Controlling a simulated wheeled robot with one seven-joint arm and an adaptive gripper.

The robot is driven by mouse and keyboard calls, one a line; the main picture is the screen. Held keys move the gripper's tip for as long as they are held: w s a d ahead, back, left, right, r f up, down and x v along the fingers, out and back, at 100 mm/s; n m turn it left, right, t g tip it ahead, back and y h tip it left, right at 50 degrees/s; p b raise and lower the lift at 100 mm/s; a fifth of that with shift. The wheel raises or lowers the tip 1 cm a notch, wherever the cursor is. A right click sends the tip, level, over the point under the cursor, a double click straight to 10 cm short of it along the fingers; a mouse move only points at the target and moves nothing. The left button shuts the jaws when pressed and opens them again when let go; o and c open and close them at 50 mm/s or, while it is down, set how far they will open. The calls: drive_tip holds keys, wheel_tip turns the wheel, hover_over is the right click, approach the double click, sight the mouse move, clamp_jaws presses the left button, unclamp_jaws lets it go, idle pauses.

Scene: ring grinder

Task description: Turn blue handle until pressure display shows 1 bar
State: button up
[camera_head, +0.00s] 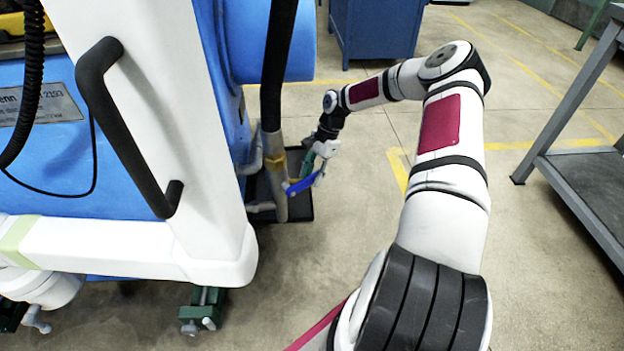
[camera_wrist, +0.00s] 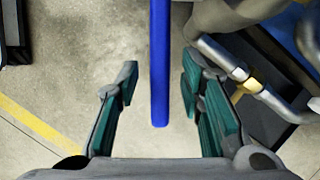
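The blue handle (camera_head: 303,184) sits low on the pipe beside the blue machine in the head view. In the wrist view the blue handle (camera_wrist: 160,65) reaches in from the top edge as a long bar, and its end lies between the fingers. My gripper (camera_wrist: 160,100) is open, with a clear gap on both sides of the handle. In the head view my gripper (camera_head: 315,165) is at the handle, by the pipe. I cannot see the pressure display in either view.
A vertical pipe with a black hose (camera_head: 277,75) stands next to the handle. A dark tray (camera_head: 300,211) lies on the floor below. The machine's white frame with a black grab bar (camera_head: 120,135) is at the left. A grey table (camera_head: 590,190) stands at the right, with open floor between.

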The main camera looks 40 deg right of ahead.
drive_tip(key=shift+a+f, duration=0.15)
drive_tip(key=shift+f, duration=0.1)
clamp_jaws()
